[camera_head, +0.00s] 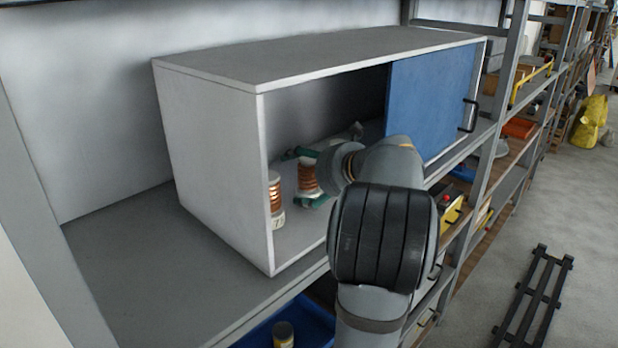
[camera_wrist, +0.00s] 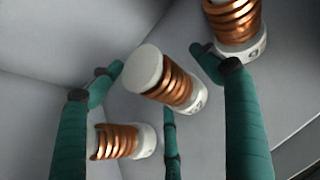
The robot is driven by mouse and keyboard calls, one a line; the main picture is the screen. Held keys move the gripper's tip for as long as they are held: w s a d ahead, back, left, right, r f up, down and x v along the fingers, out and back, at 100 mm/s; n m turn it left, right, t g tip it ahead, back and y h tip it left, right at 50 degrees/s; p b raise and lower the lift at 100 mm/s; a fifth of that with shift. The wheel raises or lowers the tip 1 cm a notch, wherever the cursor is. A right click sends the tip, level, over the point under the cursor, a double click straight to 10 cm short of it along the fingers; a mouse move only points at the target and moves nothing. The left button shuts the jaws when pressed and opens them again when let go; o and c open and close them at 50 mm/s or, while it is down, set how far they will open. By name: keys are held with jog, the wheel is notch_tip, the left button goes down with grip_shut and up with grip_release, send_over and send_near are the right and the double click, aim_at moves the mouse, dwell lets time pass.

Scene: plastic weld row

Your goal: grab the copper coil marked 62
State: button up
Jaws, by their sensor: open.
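Three copper coils on white spools show in the wrist view. Another (camera_wrist: 235,22) is at the upper right, beyond the right fingertip. The third (camera_wrist: 115,142) is at the lower left, right of the left finger. My gripper (camera_wrist: 158,62) has green fingers spread open, with nothing held. In the head view, my gripper (camera_head: 301,178) is inside the cabinet, around a coil (camera_head: 308,172); another coil (camera_head: 275,192) stands left.
The grey cabinet (camera_head: 205,150) stands on a shelf (camera_head: 150,265); its blue sliding door (camera_head: 430,100) covers the right half. The left half is open. The cabinet's side wall is close to the left coil. A blue bin (camera_head: 262,335) is below.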

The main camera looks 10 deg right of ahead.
jog(key=shift+s+a+r, duration=0.1)
jog(key=shift+s, duration=0.1)
jog(key=c, duration=1.5)
jog(key=shift+w, duration=0.1)
jog(key=shift+c, duration=1.3)
jog(key=shift+r, duration=0.15)
